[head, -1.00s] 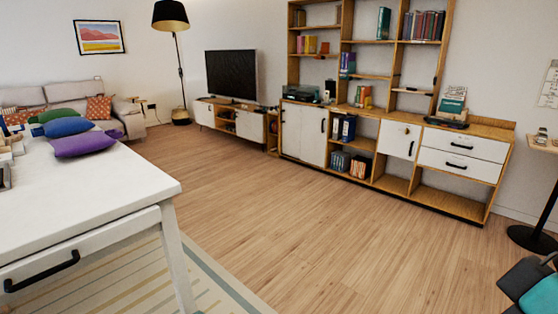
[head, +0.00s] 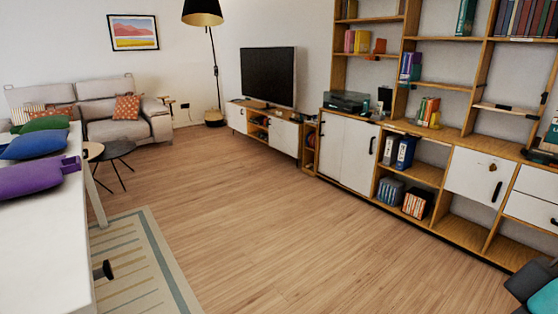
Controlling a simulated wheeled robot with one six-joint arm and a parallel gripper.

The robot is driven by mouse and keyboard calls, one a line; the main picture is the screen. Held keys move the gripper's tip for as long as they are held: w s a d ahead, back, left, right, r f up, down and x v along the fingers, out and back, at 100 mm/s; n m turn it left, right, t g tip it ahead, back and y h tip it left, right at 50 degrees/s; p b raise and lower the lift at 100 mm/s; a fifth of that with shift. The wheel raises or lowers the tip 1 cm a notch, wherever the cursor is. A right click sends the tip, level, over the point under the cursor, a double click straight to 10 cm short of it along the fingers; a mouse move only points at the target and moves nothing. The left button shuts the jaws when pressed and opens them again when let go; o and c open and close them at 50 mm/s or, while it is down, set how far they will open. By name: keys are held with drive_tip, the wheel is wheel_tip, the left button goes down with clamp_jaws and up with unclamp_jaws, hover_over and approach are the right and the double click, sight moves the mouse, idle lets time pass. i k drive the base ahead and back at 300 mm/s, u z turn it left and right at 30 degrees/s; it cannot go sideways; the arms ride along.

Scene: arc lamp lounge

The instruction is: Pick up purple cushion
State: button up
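The purple cushion (head: 28,180) lies on the white table (head: 50,245) at the left edge of the head view, partly cut off by the frame. A darker purple piece shows at its right end; I cannot tell whether it belongs to the cushion. A blue cushion (head: 33,145) lies just behind it, and a green cushion (head: 45,124) behind that. My gripper is not in view. A dark part with a teal patch at the bottom right corner keeps its place in the picture and seems to be mine.
Open wooden floor (head: 240,210) lies right of the table, with a striped rug (head: 140,260) beside it. A round dark side table (head: 114,149) and a sofa (head: 105,112) stand beyond.

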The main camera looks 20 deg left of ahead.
sight(19, 180)
drive_tip(key=u, duration=0.2)
drive_tip(key=i, duration=1.45)
drive_tip(key=u, duration=0.95)
drive_tip(key=i, duration=1.5)
drive_tip(key=u, duration=1.7)
drive_tip(key=i, duration=0.8)
drive_tip(key=u, duration=0.4)
